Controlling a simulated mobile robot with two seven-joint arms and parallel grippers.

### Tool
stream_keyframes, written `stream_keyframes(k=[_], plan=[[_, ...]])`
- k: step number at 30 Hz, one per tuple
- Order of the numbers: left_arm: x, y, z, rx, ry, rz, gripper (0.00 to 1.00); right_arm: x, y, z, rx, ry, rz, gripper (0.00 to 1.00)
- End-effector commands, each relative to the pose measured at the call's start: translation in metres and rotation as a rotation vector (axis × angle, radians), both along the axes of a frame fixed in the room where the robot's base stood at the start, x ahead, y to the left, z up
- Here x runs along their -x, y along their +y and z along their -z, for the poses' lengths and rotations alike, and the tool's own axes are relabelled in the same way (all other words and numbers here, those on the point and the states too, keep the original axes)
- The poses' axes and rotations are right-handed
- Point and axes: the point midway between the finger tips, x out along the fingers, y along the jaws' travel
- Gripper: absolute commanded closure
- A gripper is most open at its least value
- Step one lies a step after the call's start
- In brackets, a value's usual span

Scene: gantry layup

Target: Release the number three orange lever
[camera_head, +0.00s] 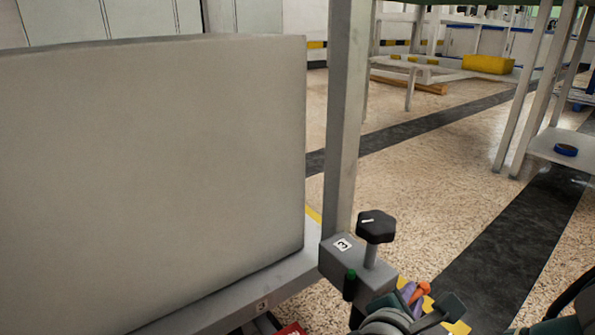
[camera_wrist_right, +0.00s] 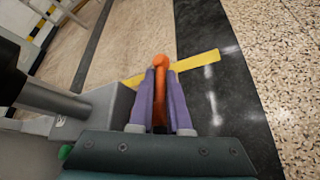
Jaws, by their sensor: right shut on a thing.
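The number three clamp block (camera_head: 345,258) is a grey box with a white "3" label and a black knob (camera_head: 376,226) on top. It stands at the corner of a grey frame at lower middle in the head view. The orange lever (camera_head: 421,291) is at its right side. My right gripper (camera_head: 410,294), with purple fingers, is shut on the lever. In the right wrist view the orange lever (camera_wrist_right: 161,62) shows between the purple fingers (camera_wrist_right: 160,98), its rounded end sticking out past the tips. My left gripper is not in view.
A large grey panel (camera_head: 150,180) fills the left, beside an upright grey post (camera_head: 348,110). A shelf with a blue roll (camera_head: 565,150) stands at right. Speckled floor right of the post is open.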

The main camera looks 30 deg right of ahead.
Motion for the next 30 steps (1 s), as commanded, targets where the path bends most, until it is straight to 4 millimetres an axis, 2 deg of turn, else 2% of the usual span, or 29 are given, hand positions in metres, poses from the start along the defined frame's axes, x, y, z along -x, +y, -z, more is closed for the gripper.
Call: stream_keyframes(k=[8,9,13,20,23,30], plan=[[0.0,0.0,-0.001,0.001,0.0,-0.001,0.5,-0.001,-0.002,-0.004,0.014,-0.003,0.004,1.0],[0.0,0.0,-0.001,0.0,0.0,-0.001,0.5,-0.001,-0.003,-0.005,0.014,-0.003,0.004,0.82],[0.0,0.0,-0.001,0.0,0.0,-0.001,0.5,0.0,-0.003,-0.004,0.014,-0.002,0.004,0.7],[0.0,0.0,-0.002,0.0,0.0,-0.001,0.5,0.0,-0.001,-0.004,0.01,-0.001,0.003,0.7],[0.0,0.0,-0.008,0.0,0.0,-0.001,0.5,0.002,0.006,-0.008,0.007,-0.001,0.002,0.7],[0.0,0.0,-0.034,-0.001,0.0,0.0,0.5,0.017,0.047,-0.03,0.006,0.0,0.002,0.7]])
